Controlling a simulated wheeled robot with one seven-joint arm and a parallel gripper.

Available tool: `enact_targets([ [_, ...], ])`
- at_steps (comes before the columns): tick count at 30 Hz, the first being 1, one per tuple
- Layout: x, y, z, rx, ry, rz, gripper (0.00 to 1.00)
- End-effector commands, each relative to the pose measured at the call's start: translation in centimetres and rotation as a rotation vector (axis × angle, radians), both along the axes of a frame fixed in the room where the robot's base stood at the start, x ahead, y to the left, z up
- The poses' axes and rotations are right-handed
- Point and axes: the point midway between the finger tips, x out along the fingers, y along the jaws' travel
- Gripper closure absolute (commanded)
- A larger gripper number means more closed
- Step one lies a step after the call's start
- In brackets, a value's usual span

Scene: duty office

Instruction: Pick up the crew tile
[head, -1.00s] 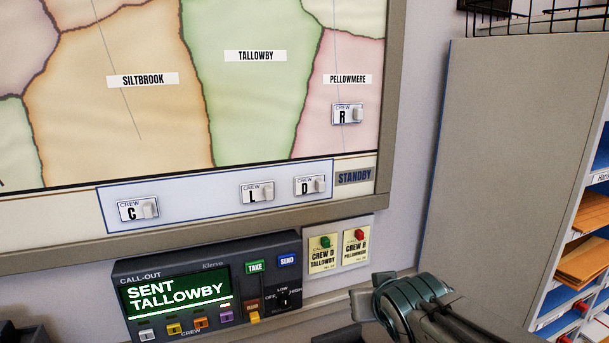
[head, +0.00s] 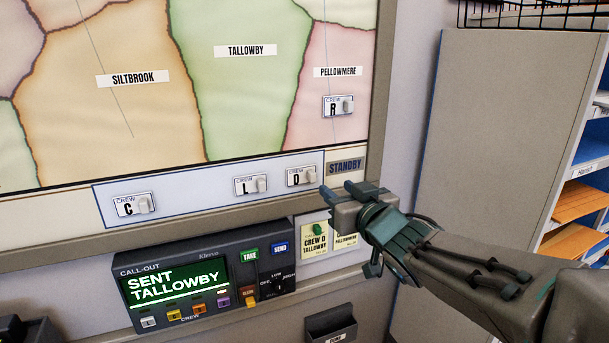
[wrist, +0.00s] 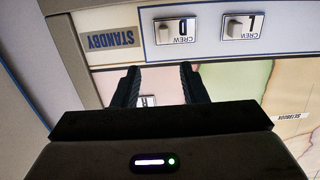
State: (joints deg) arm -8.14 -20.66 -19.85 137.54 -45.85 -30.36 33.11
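The white crew D tile (head: 296,177), with a pale knob at its right, is on the standby strip (head: 215,207) of the wall map board. Crew L (head: 245,187) and crew C (head: 127,206) tiles are to its left. The crew R tile (head: 333,106) is on the pink Pellowmere area. My gripper (head: 343,190) is raised just right of and below crew D, apart from it. In the wrist view, turned upside down, crew D (wrist: 165,31) is beyond the two spread fingers (wrist: 159,80), with nothing held between them.
The call-out unit (head: 205,270) below the board reads "SENT TALLOWBY". A crew D Tallowby card (head: 313,243) hangs beside it; my gripper partly covers the Pellowmere card (head: 345,241). A grey cabinet side (head: 490,150) and shelves stand at the right.

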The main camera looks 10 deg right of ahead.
Motion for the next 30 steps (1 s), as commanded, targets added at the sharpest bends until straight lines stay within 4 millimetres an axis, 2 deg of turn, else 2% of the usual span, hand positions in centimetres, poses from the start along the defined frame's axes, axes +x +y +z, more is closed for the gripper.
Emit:
enact_targets([
  [3,1.7,0.3,-0.1,-0.001,0.003,-0.001,0.61],
  [9,4.0,0.8,-0.1,0.0,0.001,0.0,0.61],
  [17,5.1,1.2,-0.2,0.001,0.001,-0.001,0.61],
  [24,7.7,2.4,-0.5,0.0,0.003,0.0,0.61],
  [30,9.4,2.7,-0.6,0.0,0.001,-0.001,0.61],
])
